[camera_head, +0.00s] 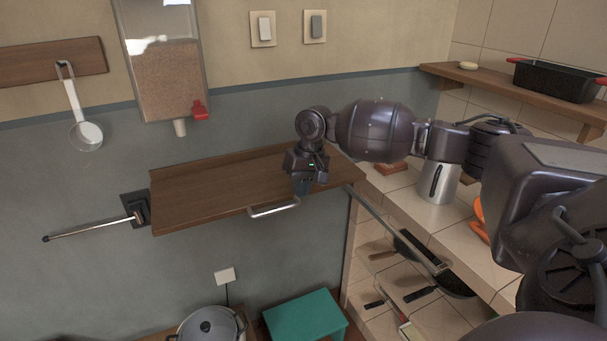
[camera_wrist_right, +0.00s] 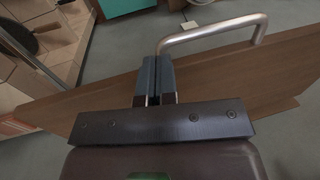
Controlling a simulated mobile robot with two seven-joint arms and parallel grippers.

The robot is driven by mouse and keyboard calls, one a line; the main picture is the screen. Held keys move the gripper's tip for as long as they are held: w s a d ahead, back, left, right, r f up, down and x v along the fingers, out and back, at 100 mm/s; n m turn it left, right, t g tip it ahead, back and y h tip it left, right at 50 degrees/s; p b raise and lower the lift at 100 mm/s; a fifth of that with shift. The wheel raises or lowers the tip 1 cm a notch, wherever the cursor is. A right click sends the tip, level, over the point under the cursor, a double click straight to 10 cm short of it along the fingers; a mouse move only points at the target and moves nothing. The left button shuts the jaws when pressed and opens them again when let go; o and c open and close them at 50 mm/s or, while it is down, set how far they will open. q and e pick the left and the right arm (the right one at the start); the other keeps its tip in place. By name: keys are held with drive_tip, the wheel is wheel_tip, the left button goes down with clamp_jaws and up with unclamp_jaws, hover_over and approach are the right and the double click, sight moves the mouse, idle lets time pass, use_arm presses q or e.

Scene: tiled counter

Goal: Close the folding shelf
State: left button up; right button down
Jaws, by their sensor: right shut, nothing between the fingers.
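The folding shelf (camera_head: 215,190) is a brown wooden board fixed to the grey wall, standing out roughly level. A metal handle (camera_head: 274,208) sits on its front edge. A metal arm with a dark wall bracket (camera_head: 135,209) is at its left, and a long metal bar (camera_head: 395,226) runs from its right end. My right gripper (camera_head: 302,186) is over the right part of the board, pointing down. In the right wrist view its two blue-grey fingers (camera_wrist_right: 155,78) are together and empty, beside the handle (camera_wrist_right: 212,33), with the board (camera_wrist_right: 225,85) behind them. My left gripper is not in view.
A grain dispenser (camera_head: 163,60) hangs above the shelf. A tiled counter with a metal canister (camera_head: 438,182) is at right. A teal stool (camera_head: 305,317) and a lidded pot (camera_head: 209,327) stand below. A ladle (camera_head: 84,120) hangs at left.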

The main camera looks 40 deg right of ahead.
drive_tip(key=shift+a+f, duration=0.1)
drive_tip(key=shift+f, duration=0.45)
